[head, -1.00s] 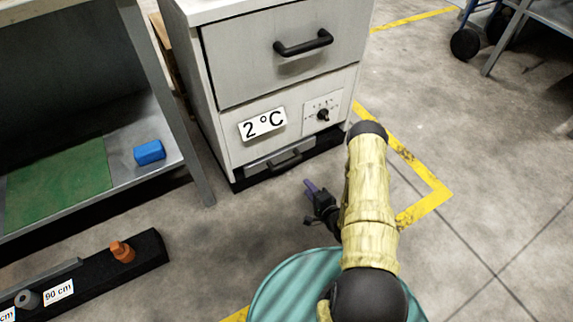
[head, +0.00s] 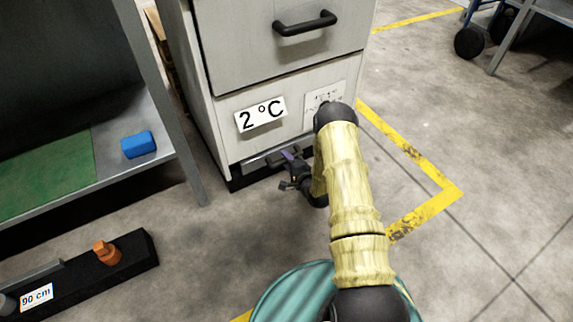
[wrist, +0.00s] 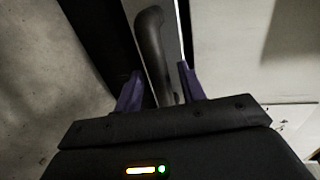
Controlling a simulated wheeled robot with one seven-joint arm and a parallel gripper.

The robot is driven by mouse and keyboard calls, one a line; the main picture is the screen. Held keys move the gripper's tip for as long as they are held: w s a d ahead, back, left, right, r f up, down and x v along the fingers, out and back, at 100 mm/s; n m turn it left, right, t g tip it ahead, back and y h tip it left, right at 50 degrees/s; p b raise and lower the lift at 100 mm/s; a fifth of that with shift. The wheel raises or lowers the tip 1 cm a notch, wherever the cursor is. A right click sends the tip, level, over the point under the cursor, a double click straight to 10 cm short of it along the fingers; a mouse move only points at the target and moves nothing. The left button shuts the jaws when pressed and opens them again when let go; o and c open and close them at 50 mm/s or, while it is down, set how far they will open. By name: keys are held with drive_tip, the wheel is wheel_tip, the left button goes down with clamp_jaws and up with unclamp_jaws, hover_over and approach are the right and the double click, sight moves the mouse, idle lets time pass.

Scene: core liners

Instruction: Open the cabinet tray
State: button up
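The cabinet tray is a low grey drawer front (head: 256,161) at the bottom of the white cabinet, below the "2 °C" label. It looks shut. Its dark handle (wrist: 150,42) runs between my purple fingers in the wrist view; in the head view my gripper mostly covers it. My gripper (head: 288,157) is at the tray front, low near the floor. In the wrist view my gripper (wrist: 160,80) is open, with one finger on each side of the handle's near end. Gaps seem to show between handle and fingers, though contact is hard to judge.
A larger upper drawer with a black handle (head: 305,23) is above. A metal shelf (head: 165,150) with a blue block (head: 138,144) stands left. A black bar with an orange piece (head: 107,252) lies front left. Open floor lies right, marked by yellow tape (head: 420,215).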

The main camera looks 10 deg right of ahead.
drive_tip(key=shift+w, duration=0.4)
drive_tip(key=shift+a, duration=0.1)
clamp_jaws()
drive_tip(key=shift+s, duration=0.1)
